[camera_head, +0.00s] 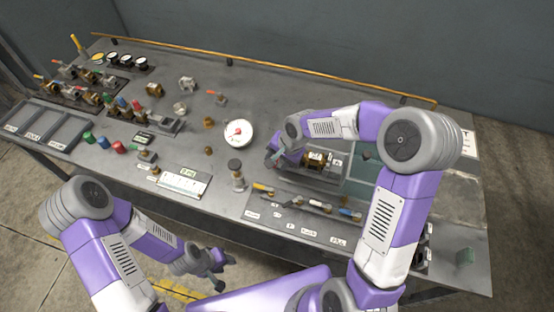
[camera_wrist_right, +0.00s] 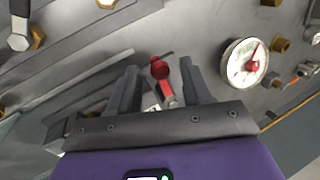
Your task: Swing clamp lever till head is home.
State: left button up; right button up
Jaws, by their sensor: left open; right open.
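A clamp lever with a red knob (camera_wrist_right: 160,70) shows in the right wrist view, with its stem running down toward my palm. My right gripper (camera_wrist_right: 158,82) is open, with one finger on each side of the lever; I cannot tell whether either finger touches it. In the head view my right gripper (camera_head: 278,157) reaches the left end of a fixture with a brass body (camera_head: 316,160) and hides the lever there. The clamp head cannot be made out. My left gripper (camera_head: 217,270) is open and empty, low in front of the table.
A white dial gauge (camera_head: 238,133) with a red centre stands left of the right gripper; it also shows in the wrist view (camera_wrist_right: 244,62). A grey cylinder post (camera_head: 236,172) and a tool board (camera_head: 298,215) lie nearer me. Valves and fittings fill the table's left.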

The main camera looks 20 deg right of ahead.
grip_shut()
dwell(0.3)
